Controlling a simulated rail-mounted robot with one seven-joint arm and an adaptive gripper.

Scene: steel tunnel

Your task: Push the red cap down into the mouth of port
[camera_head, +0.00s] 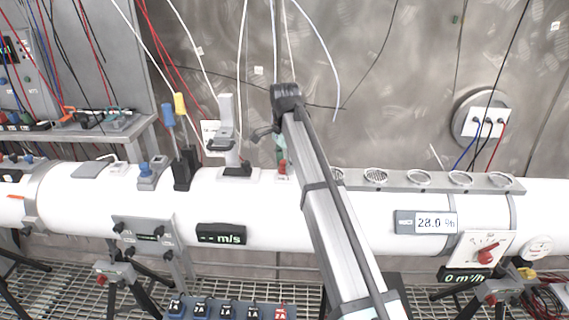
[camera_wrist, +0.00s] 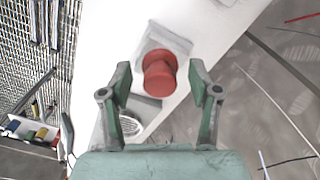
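The red cap (camera_wrist: 160,75) shows in the wrist view as two stacked round red parts, between and slightly beyond the fingertips of my gripper (camera_wrist: 161,84). The fingers are spread, with a gap on both sides of the cap. The cap stands over a pale square port plate (camera_wrist: 179,45) on the white pipe; the port's mouth is hidden under it, so I cannot tell how deep it sits. In the head view the red cap (camera_head: 282,167) shows small on top of the pipe beside my arm, with my greenish gripper (camera_head: 281,148) just above it, mostly hidden.
The white pipe (camera_head: 70,205) runs across the scene. Left of the cap stand a grey-white clamp fitting (camera_head: 226,130) and yellow and blue handled probes (camera_head: 180,106). A rail with round mesh-covered openings (camera_head: 376,176) lies to the right. Cables hang behind.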

